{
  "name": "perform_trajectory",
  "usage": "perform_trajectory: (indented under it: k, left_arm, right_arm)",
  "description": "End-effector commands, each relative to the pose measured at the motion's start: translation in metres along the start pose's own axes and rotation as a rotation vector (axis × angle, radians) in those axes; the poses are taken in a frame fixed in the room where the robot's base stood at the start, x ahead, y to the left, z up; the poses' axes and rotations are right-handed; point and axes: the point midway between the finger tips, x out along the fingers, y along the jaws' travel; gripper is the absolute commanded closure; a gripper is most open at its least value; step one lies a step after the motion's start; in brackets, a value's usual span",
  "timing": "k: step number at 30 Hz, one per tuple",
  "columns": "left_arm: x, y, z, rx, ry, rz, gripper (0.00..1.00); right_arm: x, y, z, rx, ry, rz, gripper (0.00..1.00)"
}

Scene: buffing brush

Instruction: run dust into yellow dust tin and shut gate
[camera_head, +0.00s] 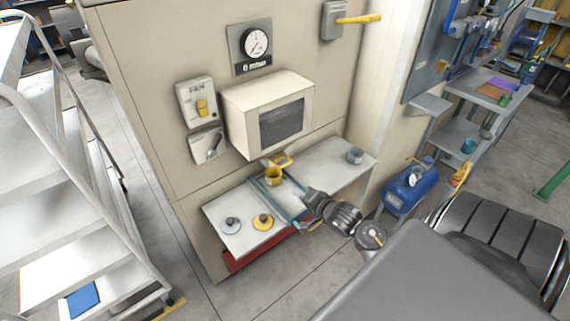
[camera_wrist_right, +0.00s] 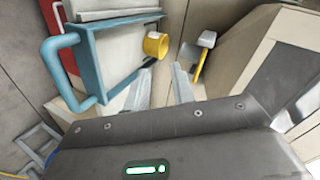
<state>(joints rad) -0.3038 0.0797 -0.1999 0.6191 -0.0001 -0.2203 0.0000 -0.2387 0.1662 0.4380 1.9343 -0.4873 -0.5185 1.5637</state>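The yellow dust tin (camera_head: 273,176) stands upright on the shelf below the windowed box, at the blue frame; it also shows in the right wrist view (camera_wrist_right: 156,45). Just above it a yellow handle (camera_head: 284,160), apparently the gate's, sticks out under the box. In the wrist view this handle (camera_wrist_right: 198,66) ends in a grey plate. My right gripper (camera_head: 307,194) is in front of the tin, to its lower right. Its two fingers (camera_wrist_right: 162,68) are apart and empty, pointing between tin and handle. I see no dust. My left gripper is not in view.
The blue frame (camera_wrist_right: 88,62) has a handle on its near side. A grey lid (camera_head: 231,225) and a yellow lid (camera_head: 263,221) lie on the shelf's left part; a grey tin (camera_head: 355,155) stands at its right. The fan switch (camera_head: 202,106) is on the wall panel.

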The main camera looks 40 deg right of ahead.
Motion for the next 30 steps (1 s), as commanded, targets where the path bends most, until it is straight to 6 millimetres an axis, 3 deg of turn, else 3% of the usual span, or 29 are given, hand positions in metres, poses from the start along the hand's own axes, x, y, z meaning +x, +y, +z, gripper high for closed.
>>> perform_trajectory:
  k: [3, 6, 16, 30]
  left_arm:
    - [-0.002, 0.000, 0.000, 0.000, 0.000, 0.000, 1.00]
    - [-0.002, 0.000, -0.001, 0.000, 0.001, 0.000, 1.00]
    - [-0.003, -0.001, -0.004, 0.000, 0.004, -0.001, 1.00]
    - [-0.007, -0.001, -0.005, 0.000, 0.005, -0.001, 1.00]
  right_arm:
    - [0.000, -0.025, -0.031, 0.187, 0.019, -0.109, 0.75]
    - [-0.002, -0.037, -0.045, 0.293, 0.016, -0.169, 0.75]
    - [0.003, -0.045, -0.052, 0.359, 0.009, -0.203, 0.75]
    - [0.081, -0.060, -0.056, 0.356, 0.010, -0.200, 0.75]
